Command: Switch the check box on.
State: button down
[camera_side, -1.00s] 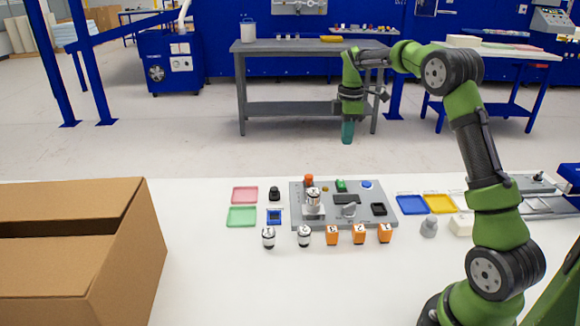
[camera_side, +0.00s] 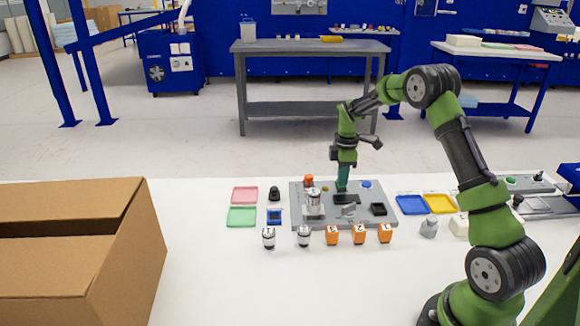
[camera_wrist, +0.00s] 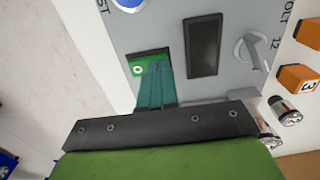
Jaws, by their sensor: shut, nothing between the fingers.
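The check box (camera_side: 296,205) is a grey panel lying on the white table. In the wrist view its face (camera_wrist: 220,90) has a green rocker switch (camera_wrist: 150,59) with a white ring mark, set in a dark recess. My gripper (camera_side: 342,189) points down with its teal fingers shut and empty. In the wrist view the fingertips (camera_wrist: 153,76) overlap the near part of the rocker and hide it. I cannot tell whether they touch it. A dark window (camera_wrist: 203,46), a grey knob (camera_wrist: 251,48) and a blue button (camera_side: 366,184) are also on the panel.
A silver cylinder (camera_side: 313,197) stands on the panel's left, near an orange-red part (camera_side: 309,180). Several orange blocks (camera_side: 359,234) and silver-black cylinders (camera_side: 268,237) line its front. A cardboard box (camera_side: 120,240) is at left; blue (camera_side: 411,204) and yellow (camera_side: 440,203) trays are at right.

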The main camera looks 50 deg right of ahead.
jog(key=shift+f, duration=0.1)
jog(key=shift+f, duration=0.3)
dwell(0.4)
jog(key=shift+w+d+r, duration=0.25)
jog(key=shift+w+d, duration=0.25)
notch_tip(320, 180, up, 14)
dwell(0.6)
